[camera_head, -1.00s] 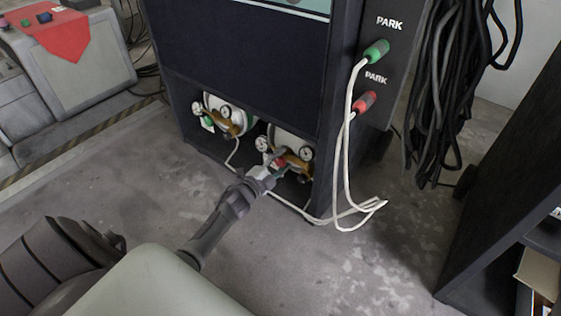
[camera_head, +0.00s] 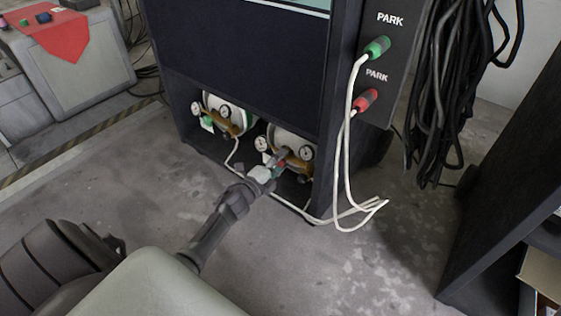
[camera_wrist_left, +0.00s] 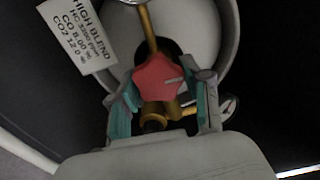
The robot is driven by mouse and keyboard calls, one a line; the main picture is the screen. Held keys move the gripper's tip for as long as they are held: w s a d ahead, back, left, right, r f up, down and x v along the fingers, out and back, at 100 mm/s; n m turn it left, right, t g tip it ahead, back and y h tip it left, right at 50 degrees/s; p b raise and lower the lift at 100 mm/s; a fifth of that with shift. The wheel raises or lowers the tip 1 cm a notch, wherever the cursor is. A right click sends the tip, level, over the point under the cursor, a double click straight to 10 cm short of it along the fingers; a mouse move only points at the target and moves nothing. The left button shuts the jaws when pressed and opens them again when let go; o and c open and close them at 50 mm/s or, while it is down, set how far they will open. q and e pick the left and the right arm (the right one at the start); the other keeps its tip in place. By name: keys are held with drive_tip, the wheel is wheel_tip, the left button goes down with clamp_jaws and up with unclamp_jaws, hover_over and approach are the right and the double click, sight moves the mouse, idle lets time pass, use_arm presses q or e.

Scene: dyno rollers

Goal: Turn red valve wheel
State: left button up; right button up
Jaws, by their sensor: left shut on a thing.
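The red valve wheel (camera_wrist_left: 158,78) shows large in the left wrist view, in front of brass fittings and the white end of a gas cylinder. My left gripper (camera_wrist_left: 163,100) is shut on it, with one teal-padded finger on each side. In the head view my left gripper (camera_head: 275,168) reaches the right-hand cylinder in the low bay of the dark cabinet, and only a little red of the wheel (camera_head: 282,162) shows there. My right gripper is not in view.
A second cylinder with a green valve wheel (camera_head: 208,124) and gauges sits to the left in the bay. A white label (camera_wrist_left: 77,36) hangs beside the red wheel. White hoses (camera_head: 350,215) loop down to the floor at right. Open floor (camera_head: 110,215) lies in front of the cabinet.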

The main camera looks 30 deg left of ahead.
use_arm(q)
drive_tip(key=o, duration=1.1)
drive_tip(key=shift+o, duration=0.2)
drive_tip(key=s, duration=1.2)
drive_tip(key=shift+a, duration=0.45)
